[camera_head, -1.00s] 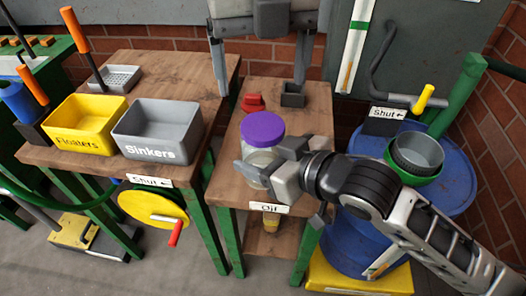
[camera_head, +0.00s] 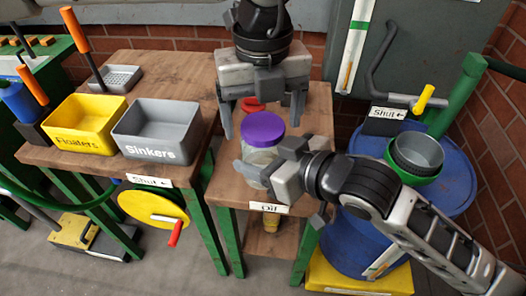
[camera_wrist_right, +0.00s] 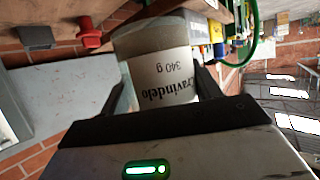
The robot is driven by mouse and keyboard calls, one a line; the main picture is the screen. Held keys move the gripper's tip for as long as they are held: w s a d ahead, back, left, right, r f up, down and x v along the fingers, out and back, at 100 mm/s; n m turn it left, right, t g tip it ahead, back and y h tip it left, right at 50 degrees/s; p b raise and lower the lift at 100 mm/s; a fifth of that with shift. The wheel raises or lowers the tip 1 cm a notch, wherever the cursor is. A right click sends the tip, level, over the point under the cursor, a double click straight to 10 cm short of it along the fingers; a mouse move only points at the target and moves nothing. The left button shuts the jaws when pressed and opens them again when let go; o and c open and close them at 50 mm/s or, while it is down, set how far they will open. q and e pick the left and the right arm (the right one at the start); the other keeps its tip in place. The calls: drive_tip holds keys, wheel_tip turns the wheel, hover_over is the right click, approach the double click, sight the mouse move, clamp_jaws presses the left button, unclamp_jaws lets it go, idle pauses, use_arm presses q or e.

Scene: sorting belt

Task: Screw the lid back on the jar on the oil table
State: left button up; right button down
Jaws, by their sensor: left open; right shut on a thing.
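The jar (camera_head: 257,158) is clear with a pale body and stands upright at the front of the oil table (camera_head: 225,191). A purple lid (camera_head: 263,128) sits on its top; I cannot tell how tight it is. My right gripper (camera_head: 268,168) is shut around the jar's body from the right. In the right wrist view, the jar's label (camera_wrist_right: 165,78) shows between the fingers of the right gripper (camera_wrist_right: 163,90); the lid is not visible there. My left gripper (camera_head: 262,122) is open, pointing down, with its fingers either side of and slightly behind the lid.
A red object (camera_head: 252,104) lies behind the jar, partly covered by my left gripper. The yellow Floaters bin (camera_head: 84,141) and grey Sinkers bin (camera_head: 157,148) stand on the table to the left. A blue barrel (camera_head: 440,165) stands to the right.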

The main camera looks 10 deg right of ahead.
use_arm(q)
drive_tip(key=c, duration=1.1)
drive_tip(key=m, duration=0.3)
drive_tip(key=o, duration=1.1)
